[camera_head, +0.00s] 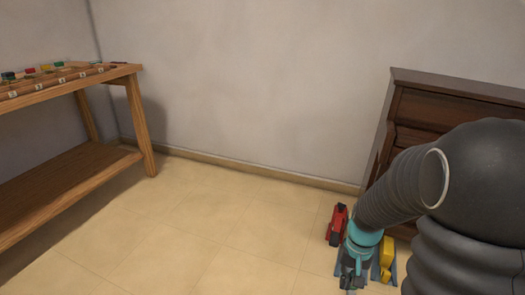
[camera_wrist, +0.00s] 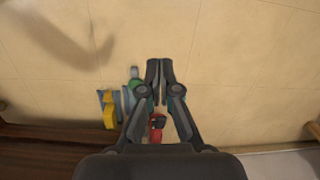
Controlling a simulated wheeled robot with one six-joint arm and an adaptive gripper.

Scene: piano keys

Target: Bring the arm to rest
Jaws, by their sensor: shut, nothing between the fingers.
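My gripper (camera_head: 352,282) is low at the lower right of the head view, hanging from my dark ribbed arm. In the wrist view the gripper (camera_wrist: 160,68) points out over the tan floor, with its two dark fingers together and nothing between them. A red object (camera_head: 338,225) and a yellow object (camera_head: 387,258) lie near the gripper in the head view. In the wrist view the yellow object (camera_wrist: 109,114) is left of the fingers, and the red object (camera_wrist: 156,131) shows between the finger links. Contact with these objects cannot be told.
A dark brown wooden piece of furniture (camera_head: 415,110) stands at the right, partly hidden by my arm. A wooden table (camera_head: 140,125) with small coloured items and a lower shelf stands at the left. The floor (camera_head: 200,225) between them is clear.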

